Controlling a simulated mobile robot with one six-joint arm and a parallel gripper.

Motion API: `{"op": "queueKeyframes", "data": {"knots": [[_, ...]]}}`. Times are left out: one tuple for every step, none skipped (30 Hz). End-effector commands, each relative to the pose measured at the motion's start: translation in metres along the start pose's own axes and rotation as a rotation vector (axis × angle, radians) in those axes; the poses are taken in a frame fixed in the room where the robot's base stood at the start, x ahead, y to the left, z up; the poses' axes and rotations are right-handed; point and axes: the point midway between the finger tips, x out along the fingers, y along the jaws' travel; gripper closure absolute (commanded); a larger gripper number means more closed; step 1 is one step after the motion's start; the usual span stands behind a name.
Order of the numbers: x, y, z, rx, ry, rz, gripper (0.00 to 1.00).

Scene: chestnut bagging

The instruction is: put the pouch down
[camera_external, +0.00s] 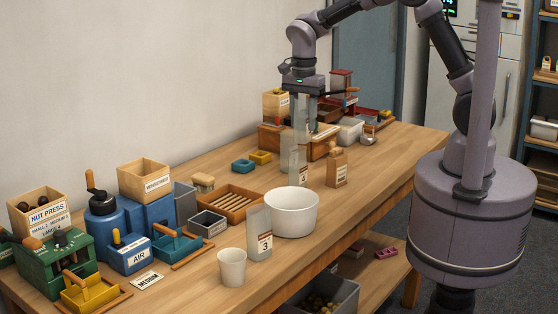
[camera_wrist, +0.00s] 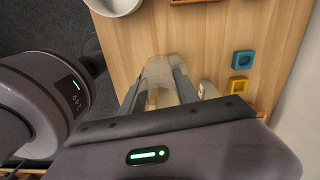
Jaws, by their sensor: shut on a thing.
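A translucent grey pouch (camera_external: 289,160) hangs upright below my gripper (camera_external: 301,128), behind the white bowl. My gripper is shut on its upper part. Its lower end is close to the tabletop; I cannot tell whether it touches. In the wrist view the pouch (camera_wrist: 158,72) shows between the fingers of my gripper (camera_wrist: 170,88), partly hidden by them. A second translucent pouch (camera_external: 260,232) with a label "3" stands on the table between the white cup and the bowl.
The white bowl (camera_external: 291,213), white cup (camera_external: 232,268) and brown bag (camera_external: 337,167) stand nearby on the wooden table (camera_external: 400,150). Bare wood lies right of the brown bag.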

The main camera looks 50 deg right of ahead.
Motion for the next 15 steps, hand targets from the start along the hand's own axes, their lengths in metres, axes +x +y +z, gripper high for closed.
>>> {"op": "queueKeyframes", "data": {"knots": [[0.0,-0.018,0.002,0.014,0.0,0.002,1.0],[0.0,-0.029,0.003,0.024,0.001,0.001,1.0],[0.001,-0.043,0.005,0.038,0.001,0.002,1.0],[0.003,-0.052,0.006,0.047,0.001,0.002,1.0],[0.004,-0.061,0.007,0.057,0.0,0.002,1.0],[0.005,-0.072,0.009,0.068,-0.001,0.002,1.0],[0.007,-0.08,0.01,0.076,0.0,0.002,1.0],[0.009,-0.086,0.011,0.084,0.0,0.002,1.0],[0.011,-0.095,0.012,0.094,-0.001,0.001,1.0],[0.012,-0.101,0.013,0.101,-0.001,0.001,1.0],[0.013,-0.106,0.013,0.108,-0.002,0.0,1.0],[0.016,-0.113,0.014,0.117,-0.002,0.0,1.0],[0.024,-0.111,0.014,0.116,-0.002,0.002,1.0],[0.032,-0.11,0.014,0.115,-0.001,0.004,1.0],[0.039,-0.11,0.014,0.114,-0.001,0.003,1.0]]}}
